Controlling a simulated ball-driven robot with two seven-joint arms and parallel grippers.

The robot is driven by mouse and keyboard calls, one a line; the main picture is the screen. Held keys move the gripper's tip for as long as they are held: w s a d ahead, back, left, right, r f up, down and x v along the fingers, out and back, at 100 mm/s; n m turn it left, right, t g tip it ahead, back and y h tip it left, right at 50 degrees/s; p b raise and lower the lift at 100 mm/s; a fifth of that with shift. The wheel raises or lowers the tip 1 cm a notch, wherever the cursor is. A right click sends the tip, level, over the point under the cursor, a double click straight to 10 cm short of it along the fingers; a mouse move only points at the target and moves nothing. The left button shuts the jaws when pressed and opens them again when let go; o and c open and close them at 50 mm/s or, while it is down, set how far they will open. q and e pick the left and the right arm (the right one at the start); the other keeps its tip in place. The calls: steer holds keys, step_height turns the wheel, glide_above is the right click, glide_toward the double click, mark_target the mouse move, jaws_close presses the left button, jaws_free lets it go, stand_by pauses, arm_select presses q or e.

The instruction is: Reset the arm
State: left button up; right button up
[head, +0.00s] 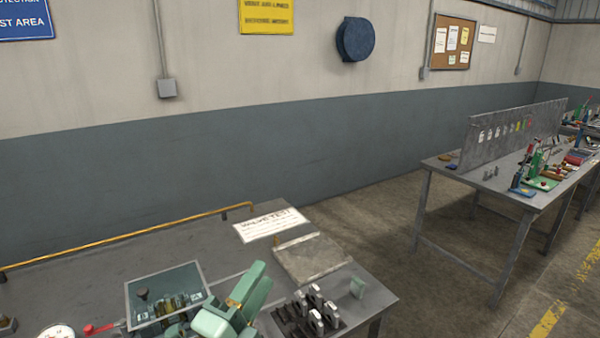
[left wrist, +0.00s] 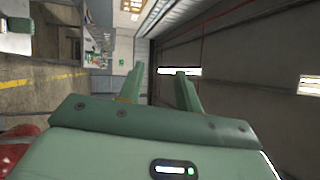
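My left gripper (head: 245,290) is green and shows at the bottom middle of the head view, over the near workbench (head: 330,228). In the left wrist view its two fingers (left wrist: 158,72) stand apart with nothing between them, so it is open and empty. The wrist is turned so that its camera looks across the hall, with the picture lying on its side. My right gripper is in neither view.
A yellow rail (head: 130,235) runs along the bench's back. Another table (head: 480,185) stands right, across open floor.

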arm_select(q)
steer(key=s+a+f+n+g+y, duration=0.3)
steer(key=a+f+n+y, duration=0.3)
steer(key=a+f, duration=0.15)
steer(key=s+a+f+n+g+y, duration=0.2)
steer(key=s+a+f+n+y, duration=0.1)
steer(key=a+f+n+y, duration=0.4)
steer(key=s+a+f+n+g+y, duration=0.1)
steer(key=s+a+f+n+g, duration=0.1)
steer(key=s+a+f+g, duration=0.35)
steer(key=s+a+f+n+g, duration=0.1)
steer(key=s+a+f+g, duration=0.15)
steer(key=s, duration=0.55)
steer(key=s+d+f+g+h, duration=0.1)
steer(key=s+d+f, duration=0.1)
steer(key=f, duration=1.1)
steer(key=s+d+f+g+h, duration=0.1)
steer(key=s+d+f+h, duration=0.1)
steer(key=f, duration=1.1)
steer(key=s+f+n+g+h, duration=0.1)
steer(key=s+f+n+g, duration=0.2)
steer(key=s+f, duration=1.2)
steer(key=s, duration=0.4)
steer(key=shift+s+f+n, duration=0.15)
steer(key=shift+f+n, duration=0.15)
